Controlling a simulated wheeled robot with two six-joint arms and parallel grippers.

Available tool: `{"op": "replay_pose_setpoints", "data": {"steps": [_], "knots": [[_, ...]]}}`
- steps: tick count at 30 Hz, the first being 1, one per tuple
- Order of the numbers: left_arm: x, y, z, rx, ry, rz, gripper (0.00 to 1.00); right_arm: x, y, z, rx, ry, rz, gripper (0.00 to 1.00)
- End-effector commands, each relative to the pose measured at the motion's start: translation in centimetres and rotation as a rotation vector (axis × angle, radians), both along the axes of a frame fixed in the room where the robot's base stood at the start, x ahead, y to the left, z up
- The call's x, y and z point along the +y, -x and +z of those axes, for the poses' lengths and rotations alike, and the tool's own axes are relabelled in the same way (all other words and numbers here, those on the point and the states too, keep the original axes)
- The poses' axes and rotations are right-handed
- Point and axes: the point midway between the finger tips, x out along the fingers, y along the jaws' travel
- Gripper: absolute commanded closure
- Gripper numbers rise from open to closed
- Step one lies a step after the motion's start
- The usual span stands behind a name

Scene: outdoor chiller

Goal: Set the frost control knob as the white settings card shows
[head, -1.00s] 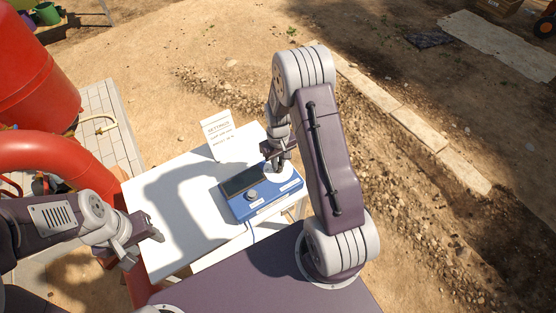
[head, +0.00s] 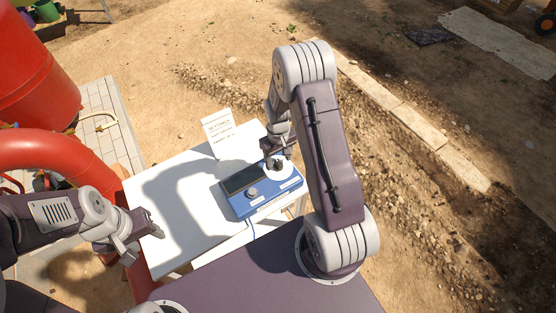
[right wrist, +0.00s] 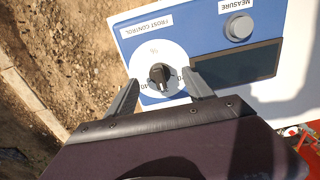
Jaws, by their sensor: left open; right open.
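The frost control knob (right wrist: 162,76) is a black knob on a round white dial with printed numbers, on a blue box (head: 240,207). My right gripper (right wrist: 160,80) is open. In the right wrist view its fingers show on either side of the knob, over the dial; I cannot tell how far above the panel they are. In the head view my right gripper (head: 277,157) is over the dial end of the box. The white settings card (head: 218,134) stands upright at the table's back; its small lines are unreadable. My left gripper (head: 154,225) is open and empty by the table's left edge.
The box also carries a grey MEASURE button (right wrist: 238,27) and a dark display (right wrist: 240,68). The white table (head: 168,205) is otherwise mostly clear. Red pipework (head: 50,155) stands at the left. A blue cable hangs from the box's front.

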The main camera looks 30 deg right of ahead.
Motion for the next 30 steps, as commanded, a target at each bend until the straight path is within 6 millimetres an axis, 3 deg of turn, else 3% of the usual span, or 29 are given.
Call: {"op": "replay_pose_setpoints", "data": {"steps": [1,13,24,30], "knots": [[0.0,0.0,1.2,0.0,0.0,0.0,0.5,0.0,0.0,1.3,0.0,0.0,0.0,0.38],[0.0,0.0,5.3,0.0,0.0,0.0,0.5,0.0,0.0,6.0,-0.001,0.0,0.0,0.38],[0.0,0.0,5.0,0.0,0.0,0.0,0.5,0.0,0.0,6.2,-0.001,0.0,0.0,0.38],[0.0,0.0,4.2,0.0,0.0,0.0,0.5,0.0,-0.2,10.0,-0.008,0.002,0.0,0.38]]}}
